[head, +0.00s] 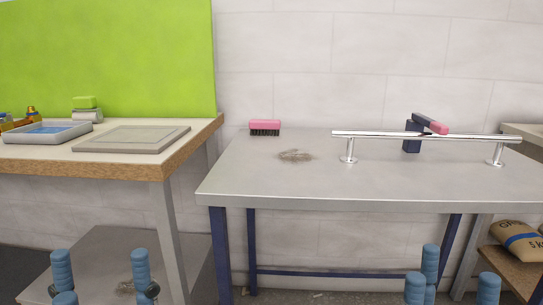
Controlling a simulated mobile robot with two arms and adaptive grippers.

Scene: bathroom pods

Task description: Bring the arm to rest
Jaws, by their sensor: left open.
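My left gripper (100,268) shows at the bottom left as blue ribbed fingers pointing up, spread apart with nothing between them. My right gripper (454,272) shows at the bottom right, its blue fingers also apart and empty. Both are in front of the tables, touching nothing that I can see. The arms behind the fingers are out of the picture.
A grey table (270,183) holds a pink brush (265,127), a dusty patch (295,155), a chrome rail (390,136) and a dark tool with a pink end (412,140). A wooden-edged table (100,165) holds a tray (48,140) and flat panel (132,139). A sack (518,240) lies right.

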